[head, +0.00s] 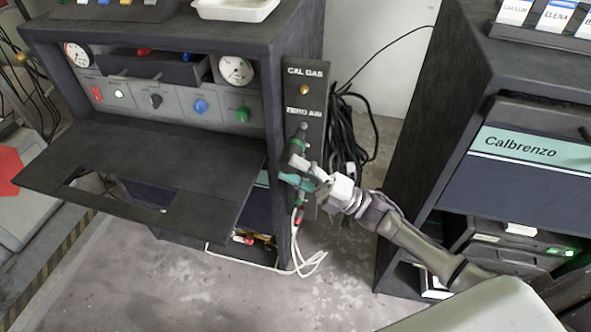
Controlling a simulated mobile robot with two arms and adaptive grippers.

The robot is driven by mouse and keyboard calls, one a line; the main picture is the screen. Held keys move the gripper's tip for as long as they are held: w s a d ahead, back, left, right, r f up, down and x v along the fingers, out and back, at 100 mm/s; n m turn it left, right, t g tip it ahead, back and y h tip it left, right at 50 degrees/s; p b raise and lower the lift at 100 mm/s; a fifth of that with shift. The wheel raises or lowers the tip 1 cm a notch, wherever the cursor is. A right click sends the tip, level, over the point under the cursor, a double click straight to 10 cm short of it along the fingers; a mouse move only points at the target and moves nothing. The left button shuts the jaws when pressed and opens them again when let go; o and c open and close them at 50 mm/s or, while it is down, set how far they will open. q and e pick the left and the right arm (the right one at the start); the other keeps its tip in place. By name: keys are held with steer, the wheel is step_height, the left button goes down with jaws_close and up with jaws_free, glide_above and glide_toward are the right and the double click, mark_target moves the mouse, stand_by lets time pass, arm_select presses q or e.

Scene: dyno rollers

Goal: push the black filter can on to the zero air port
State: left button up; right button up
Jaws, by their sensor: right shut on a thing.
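The black filter can (297,146) is a small dark cylinder in front of the side panel, just below the "ZERO AIR" label (303,111). My right gripper (301,168) reaches in from the lower right and is shut on the can at its lower end. The can is slightly tilted, its upper end close to the panel. The zero air port is hidden behind the can, and I cannot tell whether the two touch. My left gripper is not in view.
A brass port (304,90) sits under the "CAL GAS" label. Black cables (347,130) hang behind the panel, and white hoses (298,262) hang below my gripper. A dark flap (150,165) juts out at left. The Calbrenzo cabinet (440,130) stands at right.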

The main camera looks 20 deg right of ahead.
steer(key=shift+w+d+b, duration=0.2)
steer(key=shift+w+b, duration=0.05)
steer(key=shift+b, duration=0.25)
stand_by(0.9)
steer(key=shift+w+d+b, duration=0.35)
steer(key=shift+w+b, duration=0.15)
steer(key=shift+b, duration=0.05)
stand_by(0.7)
steer(key=o, duration=1.2)
steer(key=shift+o, duration=0.2)
